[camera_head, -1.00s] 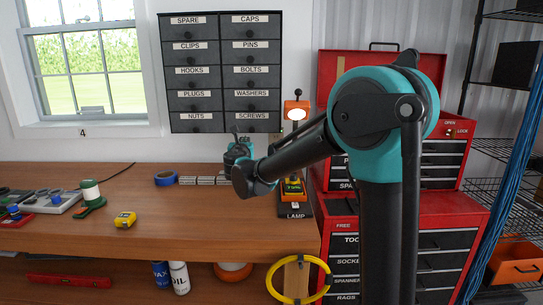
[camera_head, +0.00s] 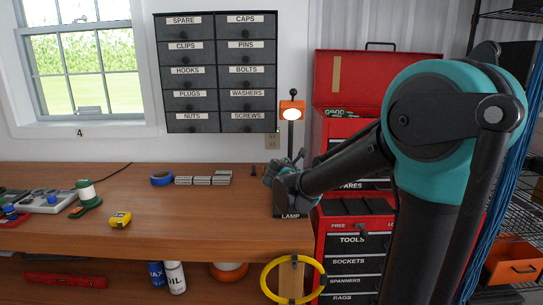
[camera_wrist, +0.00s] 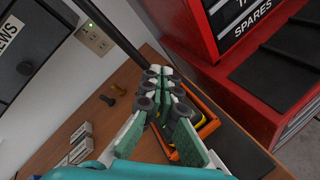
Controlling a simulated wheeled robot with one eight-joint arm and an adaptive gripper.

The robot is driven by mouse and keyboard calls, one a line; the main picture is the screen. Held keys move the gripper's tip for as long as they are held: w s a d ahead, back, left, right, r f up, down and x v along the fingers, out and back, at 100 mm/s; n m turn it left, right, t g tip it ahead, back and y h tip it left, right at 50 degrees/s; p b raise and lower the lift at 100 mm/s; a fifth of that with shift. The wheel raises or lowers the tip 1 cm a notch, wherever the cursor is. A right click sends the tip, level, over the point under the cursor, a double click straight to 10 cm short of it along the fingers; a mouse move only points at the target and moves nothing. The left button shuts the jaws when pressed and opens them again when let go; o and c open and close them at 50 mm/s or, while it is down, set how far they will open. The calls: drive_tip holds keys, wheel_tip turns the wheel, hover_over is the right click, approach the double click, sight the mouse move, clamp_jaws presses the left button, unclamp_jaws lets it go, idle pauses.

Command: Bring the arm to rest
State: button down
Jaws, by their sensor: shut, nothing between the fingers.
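My arm reaches in from the right of the head view, bent at a teal joint. My gripper (camera_head: 282,170) is over the right end of the wooden bench (camera_head: 190,230), in front of the lamp's (camera_head: 291,112) post. In the wrist view the fingers of my gripper (camera_wrist: 160,85) are together, with nothing held. Beneath them is an orange-edged thing with yellow parts (camera_wrist: 188,152), partly hidden by the fingers.
The red tool chest (camera_head: 328,212) stands close on the right of the gripper. Grey blocks (camera_head: 203,180), blue tape (camera_head: 162,179) and a yellow tape measure (camera_head: 120,219) lie on the bench. A labelled drawer cabinet (camera_head: 218,69) hangs above. The bench middle front is clear.

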drive_tip(key=s+d+f+m+g, duration=0.6)
drive_tip(key=s+d+f+m, duration=0.65)
drive_tip(key=s, duration=0.35)
drive_tip(key=s+a+f+m+g+y, duration=0.1)
drive_tip(key=s+f+m+y, duration=0.1)
drive_tip(key=s+f+m, duration=0.3)
drive_tip(key=s+a+f+m+g+y, duration=0.1)
drive_tip(key=s+f+m, duration=0.4)
drive_tip(key=s, duration=0.6)
drive_tip(key=shift+s+f+m+g+y, duration=0.2)
drive_tip(key=shift+f+m+g+y, duration=0.35)
drive_tip(key=shift+g, duration=0.25)
drive_tip(key=shift+r, duration=0.15)
